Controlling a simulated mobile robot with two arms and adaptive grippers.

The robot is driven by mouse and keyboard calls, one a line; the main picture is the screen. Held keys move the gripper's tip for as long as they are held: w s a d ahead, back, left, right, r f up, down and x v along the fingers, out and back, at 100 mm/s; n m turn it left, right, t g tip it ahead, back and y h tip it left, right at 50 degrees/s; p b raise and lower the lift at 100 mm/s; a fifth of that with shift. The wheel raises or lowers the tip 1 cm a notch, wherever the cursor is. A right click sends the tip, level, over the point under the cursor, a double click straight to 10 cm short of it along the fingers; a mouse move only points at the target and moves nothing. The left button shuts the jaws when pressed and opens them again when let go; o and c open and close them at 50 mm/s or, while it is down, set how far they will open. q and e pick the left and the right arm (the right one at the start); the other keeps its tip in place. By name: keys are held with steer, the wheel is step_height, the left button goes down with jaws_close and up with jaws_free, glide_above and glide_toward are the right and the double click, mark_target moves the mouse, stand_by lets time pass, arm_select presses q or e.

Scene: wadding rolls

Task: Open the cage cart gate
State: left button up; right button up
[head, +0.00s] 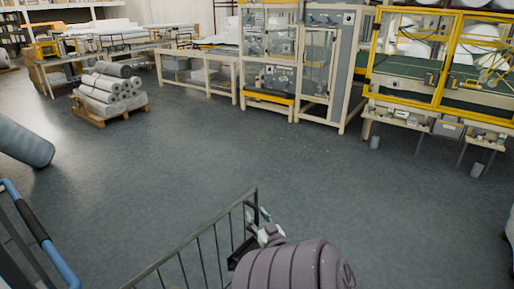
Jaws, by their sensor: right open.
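The cage cart gate (198,236) shows at the bottom centre as a dark metal frame with upright bars. Its top rail slants up to a corner post at the right, and its lower part is cut off by the picture edge. My right gripper (259,222) is open at that corner post, close to the gate's right end. I cannot tell whether its fingers touch the bar. My left gripper is not in view.
A blue tube with a black grip (33,224) stands at the lower left. A grey roll (22,141) lies behind it. Stacked rolls (110,92) sit on a wooden pallet. Yellow-framed machines (408,62) line the back right. The grey floor (240,150) between is clear.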

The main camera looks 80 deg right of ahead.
steer(key=v, duration=1.2)
steer(key=w+a+f+n+g+y+b, duration=0.1)
steer(key=w+a+f+y, duration=0.2)
steer(key=a+f, duration=0.6)
steer(key=w+a+f+n+g+y+b, duration=0.1)
steer(key=w+a+f+n+y+b, duration=0.2)
steer(key=f, duration=1.1)
steer(key=w+a+f+g+y, duration=0.1)
steer(key=w+a+f+y, duration=0.15)
steer(key=a+f, duration=0.7)
steer(key=s+a+f+n+g+y+b, duration=0.25)
steer(key=a+f, duration=0.45)
steer(key=f, duration=0.4)
steer(key=s+a+f+n+g+y+b, duration=0.2)
steer(key=s+a+f+n+g, duration=0.3)
steer(key=s+f, duration=0.5)
steer(key=shift+s+a+f+n+y, duration=0.2)
steer(key=shift+s+a+n+y, duration=0.3)
steer(key=shift+s+a, duration=0.65)
